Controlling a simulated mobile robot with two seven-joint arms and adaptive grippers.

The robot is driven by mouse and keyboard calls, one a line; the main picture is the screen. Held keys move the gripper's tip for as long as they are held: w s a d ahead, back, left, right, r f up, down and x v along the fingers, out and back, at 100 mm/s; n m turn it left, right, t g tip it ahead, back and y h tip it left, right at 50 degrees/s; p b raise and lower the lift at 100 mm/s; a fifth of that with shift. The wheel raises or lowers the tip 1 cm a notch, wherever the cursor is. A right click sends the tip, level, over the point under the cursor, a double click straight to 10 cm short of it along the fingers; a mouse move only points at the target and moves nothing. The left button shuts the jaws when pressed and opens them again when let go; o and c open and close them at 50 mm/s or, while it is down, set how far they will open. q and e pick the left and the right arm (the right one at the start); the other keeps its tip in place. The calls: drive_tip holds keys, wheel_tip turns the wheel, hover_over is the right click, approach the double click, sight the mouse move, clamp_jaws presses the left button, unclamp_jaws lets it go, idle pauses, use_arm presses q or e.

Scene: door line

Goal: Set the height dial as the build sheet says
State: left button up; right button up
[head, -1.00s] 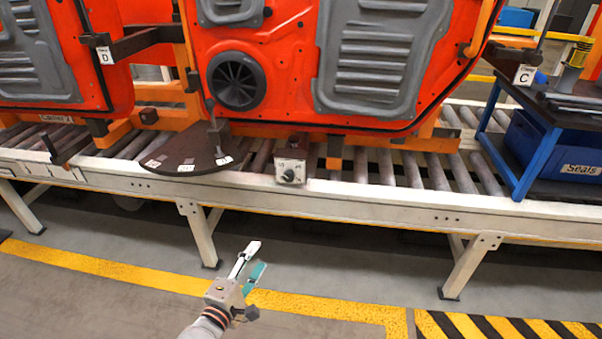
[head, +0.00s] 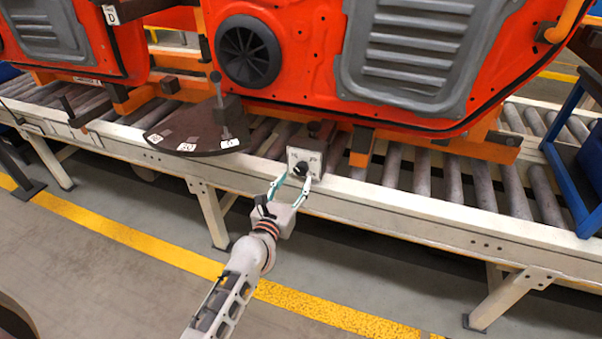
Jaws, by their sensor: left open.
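The height dial is a small dark knob (head: 301,169) on a pale square plate (head: 305,158), fixed to a dark block at the near rail of the roller line. Marks on the plate are too small to read. My left gripper (head: 290,190) is open just in front of the plate, with one finger on each side below the knob. I cannot tell whether the fingers touch it. No build sheet can be made out. My right gripper is not in view.
An orange door panel (head: 300,60) stands on the roller conveyor (head: 400,208) behind the dial. A dark round-edged plate (head: 190,128) with white labels and an upright post lies left of the dial. A blue rack (head: 570,165) stands at the right.

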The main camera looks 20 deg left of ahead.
sight(300, 172)
use_arm(q)
drive_tip(key=w, duration=0.3)
drive_tip(key=shift+w+d+f+b, duration=0.1)
drive_tip(key=shift+w+f+b, duration=0.1)
drive_tip(key=shift+w+b, duration=0.15)
drive_tip(key=shift+w+r, duration=0.15)
drive_tip(key=shift+w, duration=0.35)
drive_tip(key=c, duration=1.1)
